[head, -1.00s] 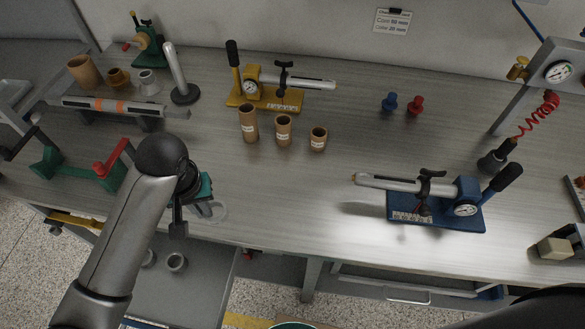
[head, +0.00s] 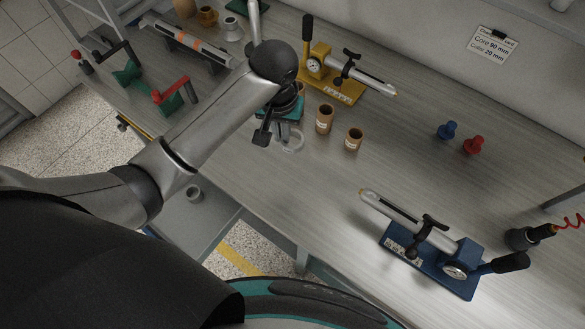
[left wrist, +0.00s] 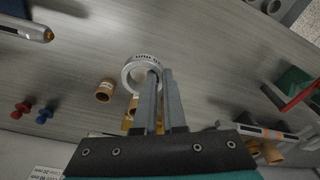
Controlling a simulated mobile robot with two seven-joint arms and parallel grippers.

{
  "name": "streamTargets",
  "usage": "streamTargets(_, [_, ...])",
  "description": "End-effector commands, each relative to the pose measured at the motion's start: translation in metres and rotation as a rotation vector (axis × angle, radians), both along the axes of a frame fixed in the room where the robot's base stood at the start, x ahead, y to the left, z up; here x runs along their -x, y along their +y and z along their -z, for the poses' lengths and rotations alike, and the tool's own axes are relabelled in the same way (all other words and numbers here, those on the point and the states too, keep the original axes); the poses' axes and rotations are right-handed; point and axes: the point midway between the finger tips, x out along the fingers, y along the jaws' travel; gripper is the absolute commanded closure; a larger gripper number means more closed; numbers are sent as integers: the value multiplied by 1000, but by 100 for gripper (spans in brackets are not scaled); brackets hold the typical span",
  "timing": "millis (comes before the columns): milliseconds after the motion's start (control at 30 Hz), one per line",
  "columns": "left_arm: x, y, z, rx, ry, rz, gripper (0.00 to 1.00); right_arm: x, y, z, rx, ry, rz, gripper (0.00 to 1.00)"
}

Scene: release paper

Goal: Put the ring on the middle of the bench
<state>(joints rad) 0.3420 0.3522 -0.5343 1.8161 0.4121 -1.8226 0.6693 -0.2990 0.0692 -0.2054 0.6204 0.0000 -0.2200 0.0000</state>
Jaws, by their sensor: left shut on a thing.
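The ring (head: 292,139) is a pale grey band and shows just below my left gripper (head: 281,127) in the head view. In the left wrist view the ring (left wrist: 131,73) has dark print on its rim. My left gripper (left wrist: 161,73) is shut on the ring's wall, one finger inside the opening. The ring is over the grey bench (head: 320,200); I cannot tell whether it touches the top. My right gripper is not in view.
Cardboard tubes (head: 325,119) and (head: 354,139) stand close right of the ring. Behind is a yellow-based device (head: 335,85); a blue-based device (head: 430,250) stands front right. Blue (head: 447,130) and red (head: 473,145) plugs stand farther right. Bench between is clear.

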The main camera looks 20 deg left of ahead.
Motion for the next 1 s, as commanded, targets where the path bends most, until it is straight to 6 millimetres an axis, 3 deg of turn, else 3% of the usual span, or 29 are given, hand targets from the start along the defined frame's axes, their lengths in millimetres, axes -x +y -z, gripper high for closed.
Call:
streamTargets(100, [2,0,37,-2,6,1,100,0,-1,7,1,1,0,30])
streamTargets(400, [1,0,111,-1,3,1,100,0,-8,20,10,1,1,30])
streamTargets(833, [1,0,160,-1,2,2,100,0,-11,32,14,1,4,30])
streamTargets(1000, [0,0,168,0,0,2,100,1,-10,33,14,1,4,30])
